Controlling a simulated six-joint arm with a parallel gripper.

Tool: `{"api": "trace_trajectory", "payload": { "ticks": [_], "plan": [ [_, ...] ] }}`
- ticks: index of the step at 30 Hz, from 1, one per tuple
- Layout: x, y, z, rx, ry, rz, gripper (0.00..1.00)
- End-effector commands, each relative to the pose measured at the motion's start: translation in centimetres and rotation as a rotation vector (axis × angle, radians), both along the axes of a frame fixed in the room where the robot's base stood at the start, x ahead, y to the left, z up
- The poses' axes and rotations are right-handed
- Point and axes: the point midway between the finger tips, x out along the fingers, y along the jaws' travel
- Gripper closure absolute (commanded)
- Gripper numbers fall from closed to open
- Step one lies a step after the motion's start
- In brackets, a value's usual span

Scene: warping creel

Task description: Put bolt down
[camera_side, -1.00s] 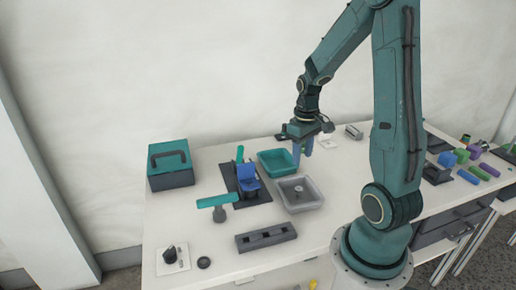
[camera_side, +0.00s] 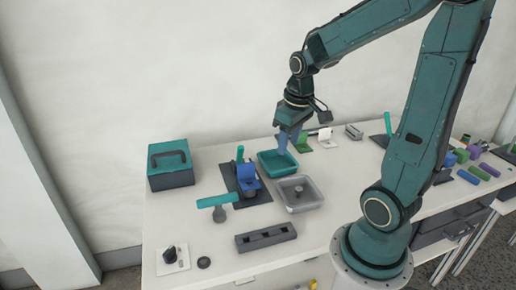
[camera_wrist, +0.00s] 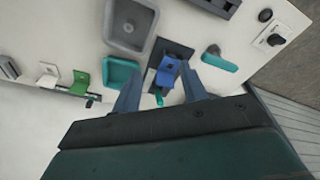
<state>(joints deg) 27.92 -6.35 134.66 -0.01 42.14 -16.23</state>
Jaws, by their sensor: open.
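A small round metallic piece, which may be the bolt, sits in the grey tray (camera_side: 305,207); it is too small to identify surely. The tray also shows in the wrist view (camera_wrist: 110,32), with a small shape inside. My gripper (camera_side: 286,149) is over the back right part of the teal tray (camera_side: 270,168), pointing down. In the wrist view its two fingers (camera_wrist: 160,90) are spread apart, with nothing seen held between them. The teal tray (camera_wrist: 120,62) is partly hidden behind one finger there.
A blue fixture (camera_side: 247,175) on a dark plate stands left of the trays. A green bracket (camera_side: 303,143) stands close right of my gripper.

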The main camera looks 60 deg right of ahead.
Motion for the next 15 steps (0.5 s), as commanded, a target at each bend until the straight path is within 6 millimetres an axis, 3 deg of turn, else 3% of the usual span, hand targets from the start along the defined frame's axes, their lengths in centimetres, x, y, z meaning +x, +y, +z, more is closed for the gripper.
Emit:
{"api": "trace_trajectory", "payload": {
  "ticks": [6,15],
  "plan": [
    [-0.9,4.6,3.5,-0.024,-0.096,0.065,0.57],
    [-3.8,9.9,6.8,-0.022,-0.226,0.147,0.57]
  ]
}}
